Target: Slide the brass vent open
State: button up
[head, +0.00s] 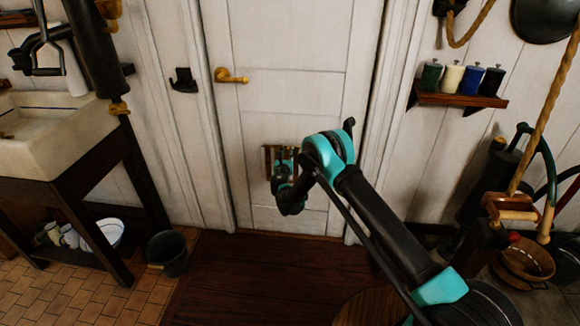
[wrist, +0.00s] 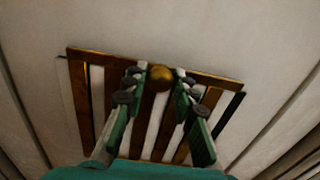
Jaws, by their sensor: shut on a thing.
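The brass vent (wrist: 217,80) is a slatted plate low on the white door. Pale strips show between its upright bars, and a dark strip shows along its right side. A round brass knob (wrist: 160,77) stands out near its top middle. In the head view only the left and top edges of the vent (head: 267,158) show, the rest being behind my gripper (head: 284,164). In the wrist view my gripper (wrist: 158,88) has one green finger on each side of the knob, shut on it. The fingers cover part of the slats.
The white door (head: 295,85) is closed, with a brass handle (head: 231,76) at upper left. A stone sink (head: 45,130) and a dark bucket (head: 168,252) stand at left. A small shelf (head: 462,100) with jars hangs at right. Dark floorboards (head: 245,285) before the door are clear.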

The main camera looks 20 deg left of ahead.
jog(key=shift+s+a, duration=0.2)
jog(key=shift+a, duration=0.45)
jog(key=shift+s+a, duration=0.15)
jog(key=shift+a, duration=0.5)
jog(key=o, duration=1.4)
jog(key=shift+v, duration=5.45)
jog(key=shift+d, duration=0.15)
